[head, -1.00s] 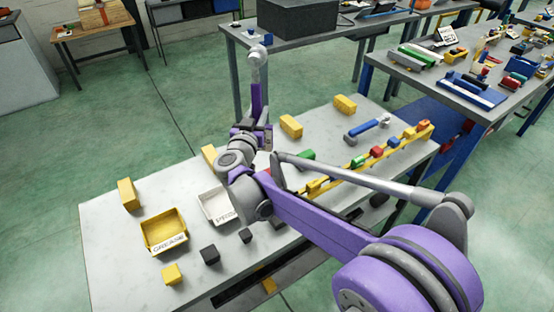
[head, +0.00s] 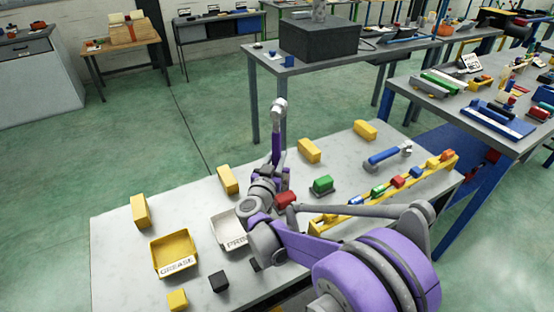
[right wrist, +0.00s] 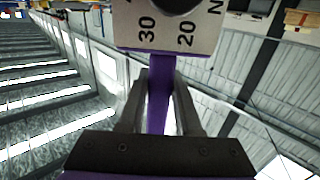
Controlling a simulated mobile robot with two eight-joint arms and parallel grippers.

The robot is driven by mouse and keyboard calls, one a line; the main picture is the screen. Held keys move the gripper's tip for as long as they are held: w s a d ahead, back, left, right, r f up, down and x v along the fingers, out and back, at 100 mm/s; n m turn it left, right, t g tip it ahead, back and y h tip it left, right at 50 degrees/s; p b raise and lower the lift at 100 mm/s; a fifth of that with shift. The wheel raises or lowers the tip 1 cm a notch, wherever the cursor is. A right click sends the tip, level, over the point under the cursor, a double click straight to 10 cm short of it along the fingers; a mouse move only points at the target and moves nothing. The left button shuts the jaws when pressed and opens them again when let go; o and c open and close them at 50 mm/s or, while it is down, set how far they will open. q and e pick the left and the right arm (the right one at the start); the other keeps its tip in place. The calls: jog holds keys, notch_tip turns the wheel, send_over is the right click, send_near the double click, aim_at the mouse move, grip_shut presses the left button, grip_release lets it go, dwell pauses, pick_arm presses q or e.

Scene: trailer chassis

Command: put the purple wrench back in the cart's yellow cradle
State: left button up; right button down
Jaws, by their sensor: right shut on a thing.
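The purple wrench (head: 277,146) stands roughly upright above the cart's far side in the head view, its grey head (head: 279,106) at the top. My right gripper (head: 279,172) is shut on it low on the handle. In the right wrist view the purple shaft (right wrist: 160,95) runs between the two fingers, below a pale collar (right wrist: 167,30) marked 30 and 20. Several yellow blocks stand along the cart's far edge, including one left of the wrench (head: 228,180) and one right of it (head: 309,150). I cannot tell which yellow part is the cradle. My left gripper is not in view.
The grey cart top (head: 115,255) carries a yellow GREASE tray (head: 160,246), a white tray (head: 223,229), dark blocks, a blue-handled tool (head: 383,157), a green block (head: 323,184) and a yellow rack (head: 330,223) of coloured pieces. My right arm hides part of the near side.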

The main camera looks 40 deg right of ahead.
jog(key=shift+f, duration=0.2)
jog(key=shift+f, duration=0.15)
jog(key=c, duration=0.6)
grip_release()
